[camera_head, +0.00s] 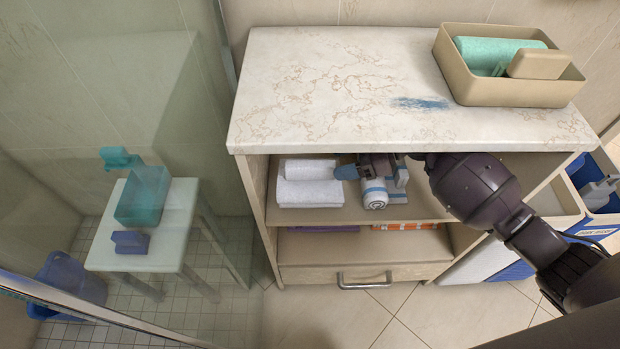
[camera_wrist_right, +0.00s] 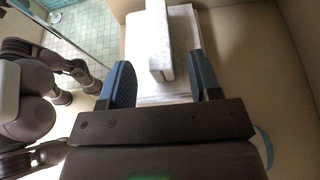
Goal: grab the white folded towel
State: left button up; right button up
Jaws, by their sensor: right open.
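The white folded towel (camera_head: 308,193) lies on the left part of the cabinet's open upper shelf. A smaller white folded or rolled piece (camera_head: 310,169) rests on top of it. My right gripper (camera_head: 350,172) is inside this shelf, just right of the towels. In the right wrist view my open right gripper (camera_wrist_right: 160,62) faces the white folded towel (camera_wrist_right: 183,35), with the upper white piece (camera_wrist_right: 158,45) between the lines of its two fingers. I cannot tell whether a finger touches the towels. My left gripper is not seen in the head view.
A white and blue striped roll (camera_head: 375,196) stands close below my right gripper. The marble top (camera_head: 320,90) is above my arm and carries a beige caddy (camera_head: 515,88). An orange striped item (camera_head: 405,226) lies on the shelf below. Glass and a small stool (camera_head: 150,245) are at left.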

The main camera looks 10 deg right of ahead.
aim_at(320, 163)
jog(key=x, duration=0.3)
jog(key=b+x, duration=0.1)
jog(key=x, duration=0.1)
jog(key=shift+a+r, duration=0.2)
jog(key=shift+r, duration=0.2)
grip_shut()
